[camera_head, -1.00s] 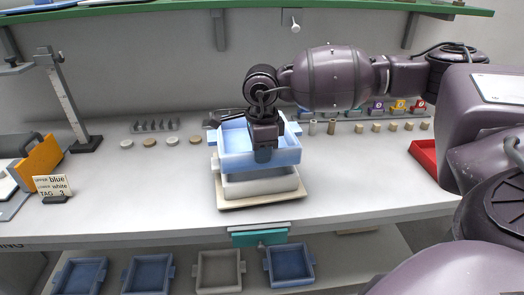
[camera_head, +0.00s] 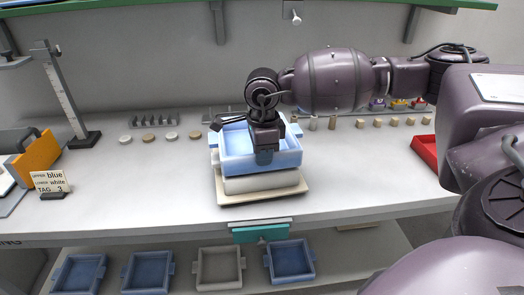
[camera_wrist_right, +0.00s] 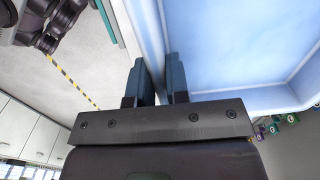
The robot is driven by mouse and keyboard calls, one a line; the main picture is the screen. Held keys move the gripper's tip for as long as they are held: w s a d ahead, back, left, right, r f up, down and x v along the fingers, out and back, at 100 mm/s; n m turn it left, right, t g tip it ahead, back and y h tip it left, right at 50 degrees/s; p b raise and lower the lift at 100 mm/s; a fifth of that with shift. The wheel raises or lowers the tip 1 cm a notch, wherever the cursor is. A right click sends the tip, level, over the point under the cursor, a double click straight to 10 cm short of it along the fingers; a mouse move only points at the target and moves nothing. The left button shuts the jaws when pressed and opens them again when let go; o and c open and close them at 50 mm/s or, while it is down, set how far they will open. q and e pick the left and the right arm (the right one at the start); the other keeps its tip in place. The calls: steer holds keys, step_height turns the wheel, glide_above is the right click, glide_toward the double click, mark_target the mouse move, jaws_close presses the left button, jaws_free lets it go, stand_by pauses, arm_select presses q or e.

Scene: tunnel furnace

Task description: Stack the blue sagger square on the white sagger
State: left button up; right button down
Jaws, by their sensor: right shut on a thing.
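The blue sagger (camera_head: 236,157) is a square open tray with side lugs. In the head view it sits on or just above the white sagger (camera_head: 262,182); I cannot tell if they touch. The white sagger rests on a cream board (camera_head: 230,199) on the bench. My right gripper (camera_head: 265,155) is shut on the blue sagger's near wall. In the right wrist view, the fingers (camera_wrist_right: 158,85) straddle the wall of the blue sagger (camera_wrist_right: 235,50). My left gripper is not clearly in view.
A tag card (camera_head: 50,181) reads upper blue, lower white. A red tray (camera_head: 424,150) lies at the right. Several discs (camera_head: 148,137) and small blocks (camera_head: 378,123) stand behind. Blue saggers (camera_head: 148,272) and a grey one (camera_head: 219,268) sit on the lower shelf. Bench space left of the stack is free.

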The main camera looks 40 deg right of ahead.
steer(key=shift+f, duration=0.55)
stand_by(0.5)
steer(key=c, duration=1.1)
jaws_free()
steer(key=shift+c, duration=0.2)
steer(key=shift+o, duration=0.6)
steer(key=shift+f, duration=0.1)
